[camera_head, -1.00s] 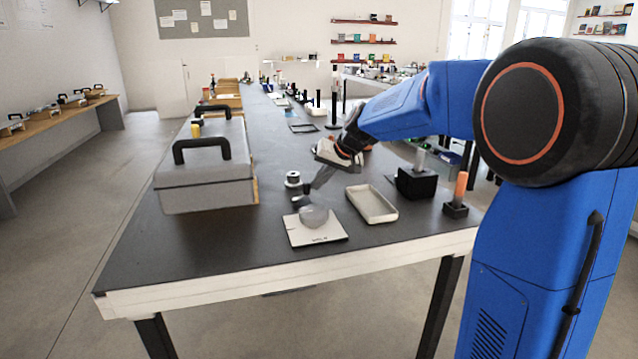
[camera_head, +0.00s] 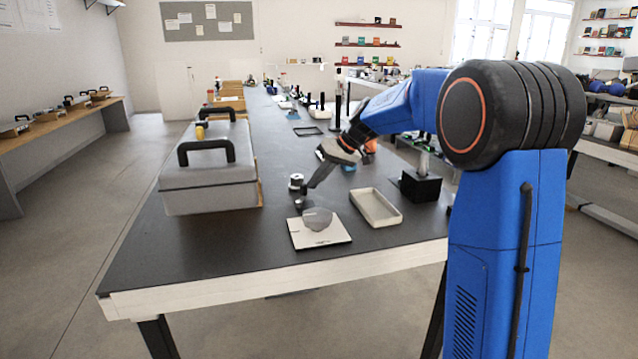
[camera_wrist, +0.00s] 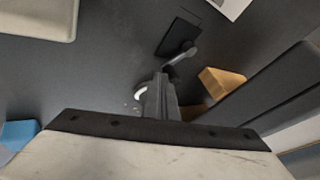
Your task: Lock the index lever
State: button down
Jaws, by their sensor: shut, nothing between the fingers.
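A small grey lever with a rounded end (camera_wrist: 183,56) sits at a flat dark block (camera_wrist: 178,35) in the wrist view, just ahead of my fingertips. In the head view a small dark fixture (camera_head: 301,203) stands near my fingertips, at the back edge of the white plate; its lever is too small to make out there. My gripper (camera_head: 311,186) is shut and empty, reaching down and left over the bench. In the wrist view its closed fingers (camera_wrist: 160,82) point at the lever; whether they touch it I cannot tell.
A white plate (camera_head: 336,236) with a grey translucent round piece (camera_head: 317,219) lies in front. A cream tray (camera_head: 393,216) and black block (camera_head: 420,187) are to the right. A grey case (camera_head: 210,192) bounds the left.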

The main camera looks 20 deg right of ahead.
jog(key=shift+w+a, duration=0.1)
jog(key=shift+w, duration=0.1)
jog(key=shift+s, duration=0.1)
jog(key=shift+s, duration=0.8)
